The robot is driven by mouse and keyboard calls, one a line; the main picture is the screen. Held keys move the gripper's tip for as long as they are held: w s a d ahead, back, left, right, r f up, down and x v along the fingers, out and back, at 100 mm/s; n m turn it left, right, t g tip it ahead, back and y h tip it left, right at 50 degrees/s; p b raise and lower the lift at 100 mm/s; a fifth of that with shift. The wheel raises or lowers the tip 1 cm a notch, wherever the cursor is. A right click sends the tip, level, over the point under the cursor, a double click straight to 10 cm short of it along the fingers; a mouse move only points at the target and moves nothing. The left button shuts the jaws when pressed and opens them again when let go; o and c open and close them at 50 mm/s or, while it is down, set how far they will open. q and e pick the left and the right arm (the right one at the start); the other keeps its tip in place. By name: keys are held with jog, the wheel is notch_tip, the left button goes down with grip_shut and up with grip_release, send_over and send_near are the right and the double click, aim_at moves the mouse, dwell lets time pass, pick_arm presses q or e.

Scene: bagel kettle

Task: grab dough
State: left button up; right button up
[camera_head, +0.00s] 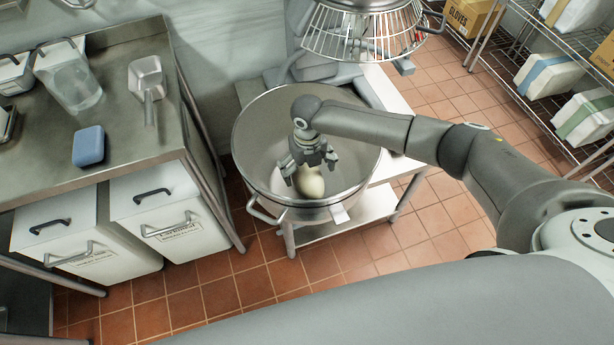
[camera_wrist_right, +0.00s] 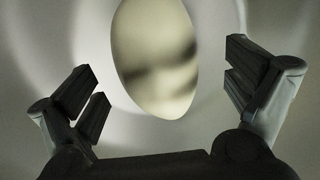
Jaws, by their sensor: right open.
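The dough (camera_head: 309,181) is a pale, smooth, egg-shaped lump inside the large steel mixing bowl (camera_head: 259,130). My right gripper (camera_head: 307,170) reaches down into the bowl, with its fingers over and beside the dough. In the right wrist view the dough (camera_wrist_right: 156,55) shows between the two spread fingers of my right gripper (camera_wrist_right: 165,90), with a gap on each side. Neither finger appears to touch it. Part of the dough is hidden by the gripper in the head view. My left gripper is not in view.
A wire mixer guard (camera_head: 362,35) hangs above the bowl's far side. A steel table (camera_head: 117,140) on the left holds a clear jug (camera_head: 70,80), a scoop (camera_head: 147,78) and a blue sponge (camera_head: 89,146). White bins (camera_head: 155,215) stand below it. A wire shelf (camera_head: 540,95) stands at right.

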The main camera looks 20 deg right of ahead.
jog(key=shift+s+a+f, duration=0.15)
jog(key=shift+f, duration=2.2)
jog(key=shift+c, duration=0.5)
jog(key=c, duration=1.7)
jog(key=shift+r+p, duration=0.1)
jog(key=shift+p, duration=0.2)
jog(key=shift+c, duration=0.2)
